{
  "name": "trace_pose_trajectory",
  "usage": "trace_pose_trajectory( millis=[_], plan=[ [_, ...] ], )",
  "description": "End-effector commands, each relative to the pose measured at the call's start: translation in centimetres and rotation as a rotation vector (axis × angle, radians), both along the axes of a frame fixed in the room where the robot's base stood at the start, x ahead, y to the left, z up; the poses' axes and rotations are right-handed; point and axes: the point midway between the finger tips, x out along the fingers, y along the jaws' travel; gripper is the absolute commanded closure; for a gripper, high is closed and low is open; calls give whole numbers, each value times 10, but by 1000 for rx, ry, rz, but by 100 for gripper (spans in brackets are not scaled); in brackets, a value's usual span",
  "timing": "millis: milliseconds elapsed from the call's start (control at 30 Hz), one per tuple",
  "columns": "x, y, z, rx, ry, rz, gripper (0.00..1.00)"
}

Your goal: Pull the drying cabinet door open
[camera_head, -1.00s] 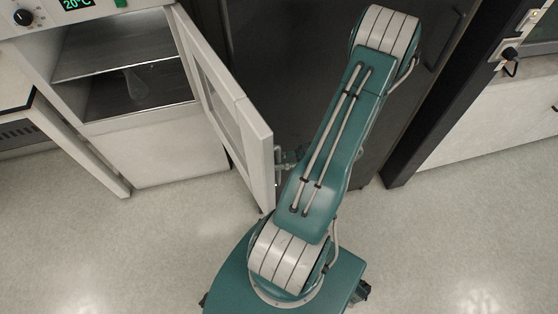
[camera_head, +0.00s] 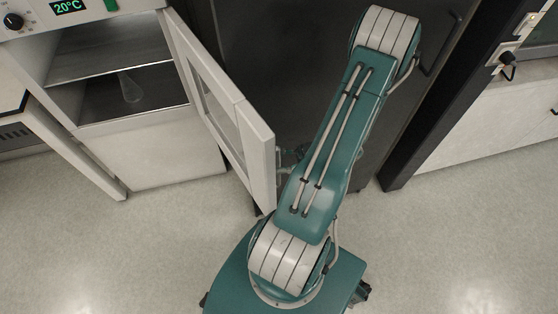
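The drying cabinet (camera_head: 150,155) is at the upper left, with its temperature display and green switch on top. Its white door (camera_head: 224,100), with a glass pane, stands wide open, swung out toward me and to the right. The shelves inside show. The door handle (camera_head: 280,165) is on the door's outer right side, near its free edge. My gripper (camera_head: 290,157) is beside the handle, mostly hidden behind my arm and the door edge. I cannot tell whether its fingers are around the handle or apart from it.
A clear glass vessel (camera_head: 131,88) is on the lower shelf. A dark cabinet front (camera_head: 280,60) is behind my arm. A black post (camera_head: 425,130) and a white unit (camera_head: 490,125) stand at the right. The pale floor on both sides of my base is clear.

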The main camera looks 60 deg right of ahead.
Motion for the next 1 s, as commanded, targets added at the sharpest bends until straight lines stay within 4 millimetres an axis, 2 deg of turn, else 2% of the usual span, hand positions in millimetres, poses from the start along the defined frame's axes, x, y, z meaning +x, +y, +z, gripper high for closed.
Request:
trace_pose_trajectory(
  millis=[300,800,1000],
  plan=[
    [-6,-5,0,-1,-1,-1,43],
    [-70,-76,-2,3,0,-2,43],
    [-81,-88,-1,2,-1,0,43]
  ],
)
